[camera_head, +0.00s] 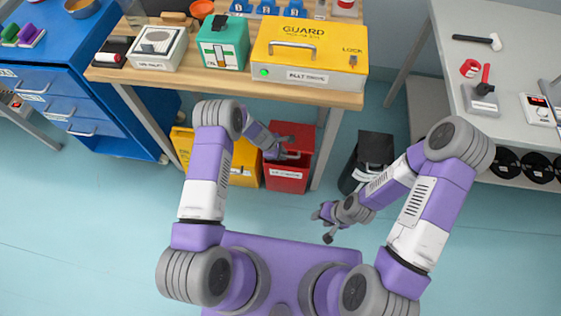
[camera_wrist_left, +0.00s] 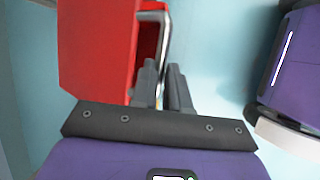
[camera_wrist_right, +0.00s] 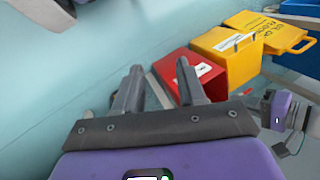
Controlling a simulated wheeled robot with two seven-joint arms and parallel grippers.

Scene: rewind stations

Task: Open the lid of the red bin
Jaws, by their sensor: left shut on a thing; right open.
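The red bin (camera_head: 286,181) stands on the floor below the front of the wooden table, with a white label on its front. Its lid (camera_head: 294,131) shows as a darker red panel behind my left gripper (camera_head: 289,155); how far it is raised is hard to tell. In the left wrist view, my left gripper (camera_wrist_left: 160,88) is shut on a grey metal handle (camera_wrist_left: 166,38) beside the bin's red face (camera_wrist_left: 98,45). My right gripper (camera_head: 322,223) is open and empty over the floor, right of the bin. The right wrist view also shows the red bin (camera_wrist_right: 180,63).
A yellow bin (camera_head: 246,165) stands left of the red one, and a black bin (camera_head: 372,150) stands to the right. The wooden table (camera_head: 210,84) overhangs behind, with a leg (camera_head: 327,148) between red and black bins. The floor in front is clear.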

